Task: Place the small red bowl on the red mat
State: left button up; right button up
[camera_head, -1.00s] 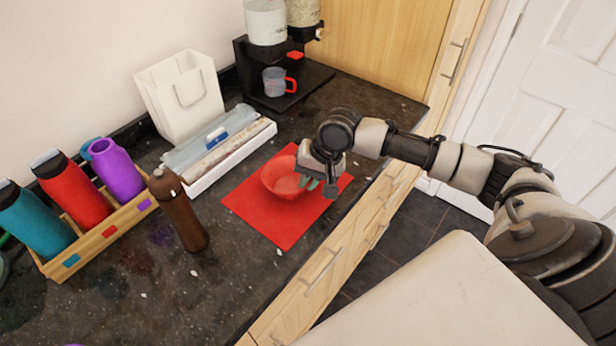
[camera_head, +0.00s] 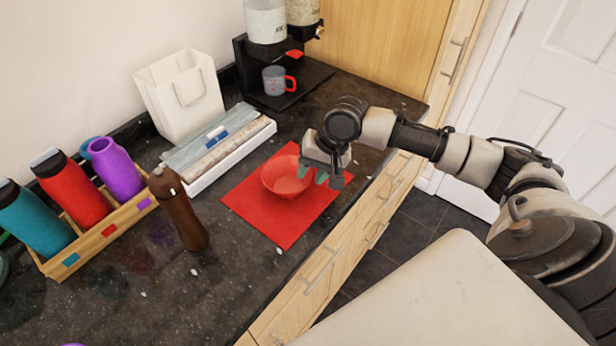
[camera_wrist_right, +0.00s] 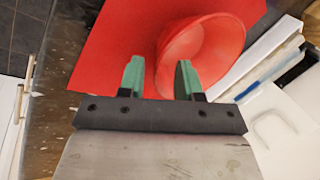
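The small red bowl (camera_head: 284,178) stands upright on the red mat (camera_head: 287,226), near its middle. It also shows in the wrist view (camera_wrist_right: 200,52), with the mat (camera_wrist_right: 122,45) under and beside it. My right gripper (camera_head: 321,177) is at the bowl's right side, a little above the mat. In the wrist view its two green fingers (camera_wrist_right: 160,80) are apart, with nothing held between them. The bowl lies just beyond the right-hand finger, which covers a bit of its rim. My left gripper is not in view.
A white tray with wrapped rolls (camera_head: 232,156) lies behind the mat. A brown bottle (camera_head: 180,212) and a wooden crate of bottles (camera_head: 97,237) stand to the left. A dispenser with a grey mug (camera_head: 275,80) is at the back. The counter's front edge is close to the mat.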

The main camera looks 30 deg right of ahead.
jog(key=v, duration=0.9)
jog(key=shift+r, duration=0.25)
